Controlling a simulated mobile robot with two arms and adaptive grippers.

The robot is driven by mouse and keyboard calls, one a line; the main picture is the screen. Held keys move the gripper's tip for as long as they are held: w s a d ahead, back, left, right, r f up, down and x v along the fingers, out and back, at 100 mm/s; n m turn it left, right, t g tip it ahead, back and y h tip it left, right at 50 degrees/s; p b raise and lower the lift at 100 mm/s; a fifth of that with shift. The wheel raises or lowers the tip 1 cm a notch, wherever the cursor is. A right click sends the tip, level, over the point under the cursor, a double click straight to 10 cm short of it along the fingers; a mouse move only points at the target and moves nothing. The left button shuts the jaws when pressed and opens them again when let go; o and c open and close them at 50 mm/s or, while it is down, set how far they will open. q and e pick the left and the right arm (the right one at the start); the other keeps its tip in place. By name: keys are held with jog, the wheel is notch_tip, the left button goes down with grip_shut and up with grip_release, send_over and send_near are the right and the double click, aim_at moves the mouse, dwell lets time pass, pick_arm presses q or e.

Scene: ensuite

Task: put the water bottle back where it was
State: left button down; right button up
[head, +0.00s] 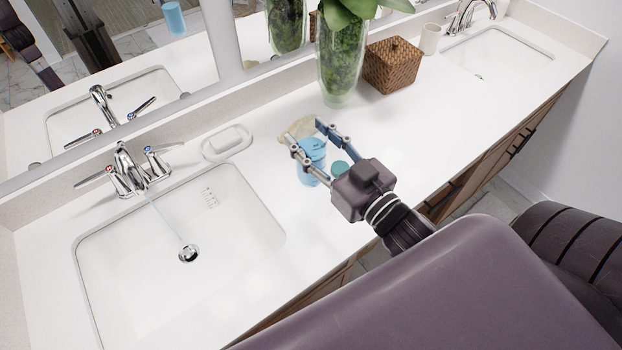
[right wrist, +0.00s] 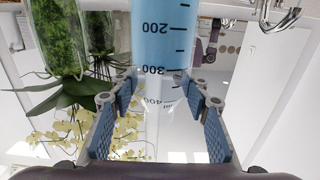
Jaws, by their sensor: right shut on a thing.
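The water bottle (head: 312,152) is light blue and stands out over the white counter, between the two fingers of my right gripper (head: 307,136). My right gripper is shut on it. In the right wrist view the bottle (right wrist: 165,35) shows dark measuring marks, with a blue part and a clear part between the fingers (right wrist: 160,88). I cannot tell whether its base touches the counter. My left gripper is not in view.
The left sink (head: 230,215) has its faucet (head: 127,170) running. A glass vase with a plant (head: 340,65), a wicker box (head: 392,66) and a cup (head: 430,39) stand along the mirror. The counter right of the gripper is clear.

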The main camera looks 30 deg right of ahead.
aim_at(319, 182)
notch_tip(319, 182, down, 10)
jog(key=shift+f, duration=0.2)
dwell(0.3)
jog(key=shift+f, duration=0.15)
jog(key=o, duration=1.5)
jog(key=shift+s+d+b, duration=0.25)
jog(key=shift+s+b, duration=0.35)
jog(key=shift+s, duration=1.4)
jog(key=shift+s+d+b, duration=0.3)
jog(key=shift+s+b, duration=0.3)
jog(key=shift+s, duration=1.45)
jog(key=shift+s+d+b, duration=0.25)
jog(key=shift+s+b, duration=0.35)
jog(key=shift+s, duration=1.4)
